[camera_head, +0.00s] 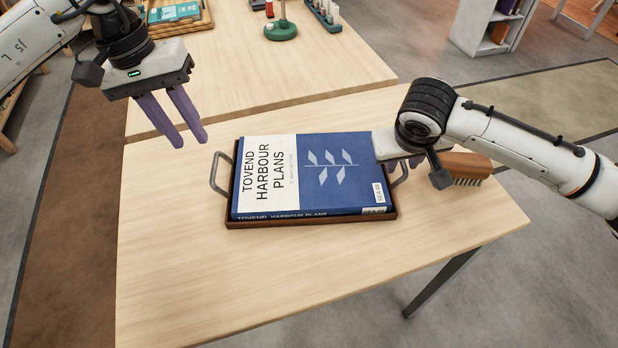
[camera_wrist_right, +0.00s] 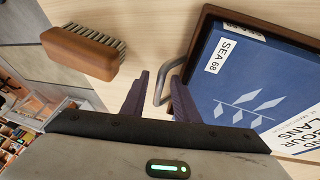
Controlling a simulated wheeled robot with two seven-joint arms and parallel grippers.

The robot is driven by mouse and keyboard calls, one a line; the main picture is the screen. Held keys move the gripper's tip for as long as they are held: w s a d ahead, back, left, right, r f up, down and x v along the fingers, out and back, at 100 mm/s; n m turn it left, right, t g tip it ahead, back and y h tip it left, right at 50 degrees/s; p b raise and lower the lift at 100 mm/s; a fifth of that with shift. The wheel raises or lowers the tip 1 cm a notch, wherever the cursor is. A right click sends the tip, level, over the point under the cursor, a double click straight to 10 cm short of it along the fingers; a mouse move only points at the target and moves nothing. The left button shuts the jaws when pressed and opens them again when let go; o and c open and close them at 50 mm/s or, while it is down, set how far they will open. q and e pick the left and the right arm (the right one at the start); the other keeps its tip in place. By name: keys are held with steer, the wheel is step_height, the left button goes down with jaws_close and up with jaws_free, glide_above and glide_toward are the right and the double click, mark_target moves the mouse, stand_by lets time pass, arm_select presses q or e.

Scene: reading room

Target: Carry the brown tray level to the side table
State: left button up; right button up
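The brown tray (camera_head: 312,221) lies on a light wood table (camera_head: 200,290), with a grey metal handle (camera_head: 216,176) at its left end and another (camera_wrist_right: 161,92) at its right end. A large blue and white book fills the tray and hides most of its floor. My left gripper (camera_head: 191,140) is open and empty, above and to the left of the left handle. My right gripper (camera_wrist_right: 159,76) is at the right handle. In the right wrist view its fingers stand apart, with the handle between them and gaps showing. In the head view the wrist mostly hides those fingers.
A wooden brush (camera_head: 466,165) lies close to my right wrist, near the right table edge. A second wood tabletop (camera_head: 280,70) adjoins at the back, with a green-based stand (camera_head: 281,30) and other items. The table front is clear.

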steer(key=v, duration=1.1)
steer(key=shift+s+r, duration=0.2)
steer(key=shift+r, duration=0.1)
steer(key=shift+a, duration=0.1)
